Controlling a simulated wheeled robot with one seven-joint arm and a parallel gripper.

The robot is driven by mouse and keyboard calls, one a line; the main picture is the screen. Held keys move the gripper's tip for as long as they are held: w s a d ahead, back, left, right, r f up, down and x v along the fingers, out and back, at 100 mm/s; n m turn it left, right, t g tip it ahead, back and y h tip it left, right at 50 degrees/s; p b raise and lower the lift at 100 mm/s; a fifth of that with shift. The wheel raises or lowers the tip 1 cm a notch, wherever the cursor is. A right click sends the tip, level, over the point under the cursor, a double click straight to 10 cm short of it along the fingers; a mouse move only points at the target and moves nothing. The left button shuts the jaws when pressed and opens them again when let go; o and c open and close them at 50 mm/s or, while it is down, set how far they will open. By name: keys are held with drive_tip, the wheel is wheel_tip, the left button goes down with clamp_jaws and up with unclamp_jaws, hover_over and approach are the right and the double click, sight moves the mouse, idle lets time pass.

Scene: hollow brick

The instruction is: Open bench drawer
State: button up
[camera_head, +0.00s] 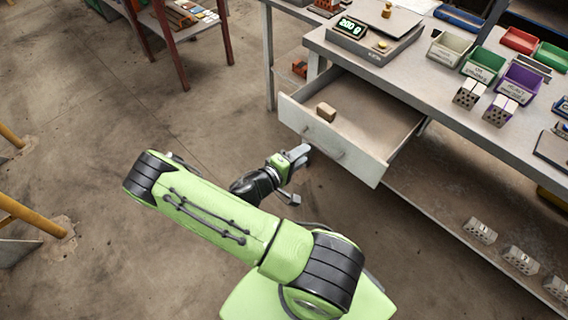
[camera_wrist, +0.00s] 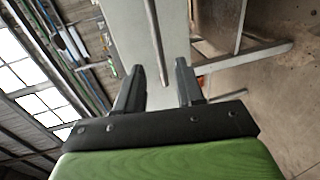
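The bench drawer (camera_head: 350,125) is pulled well out from under the bench top in the head view. A small tan block (camera_head: 326,112) lies inside it, near the front. My gripper (camera_head: 298,155) is just in front of the drawer's white front panel. In the wrist view my gripper (camera_wrist: 160,85) has its two dark fingers apart. The drawer's bar handle (camera_wrist: 156,45) shows ahead, between and beyond the fingertips. The fingers do not appear to touch it. The pale drawer front (camera_wrist: 130,30) lies behind the handle.
The bench top (camera_head: 425,75) carries a scale (camera_head: 375,35) reading 200 g, several coloured bins and hollow bricks. More bricks sit on the lower shelf (camera_head: 450,210). A red-legged table (camera_head: 165,40) stands at the back left. Open floor lies left of my arm.

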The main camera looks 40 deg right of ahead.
drive_tip(key=w+p+v, duration=0.1)
drive_tip(key=v, duration=0.9)
drive_tip(key=shift+s, duration=0.5)
drive_tip(key=s+a+r+t+y+p, duration=0.1)
drive_tip(key=s+a+r+y+p, duration=0.2)
drive_tip(key=r, duration=0.8)
drive_tip(key=s+a+r+t+y+p, duration=0.1)
drive_tip(key=s+a+r+y+p, duration=0.2)
drive_tip(key=r+y, duration=0.4)
drive_tip(key=s+a+r+m+t+y+p, duration=0.1)
drive_tip(key=s+a+r+t+y+p, duration=0.1)
drive_tip(key=r, duration=1.4)
drive_tip(key=s+a+y+p, duration=0.1)
drive_tip(key=s+a+y, duration=0.1)
drive_tip(key=a+y, duration=0.1)
drive_tip(key=shift+s+a+y, duration=0.3)
drive_tip(key=shift+s+a, duration=0.1)
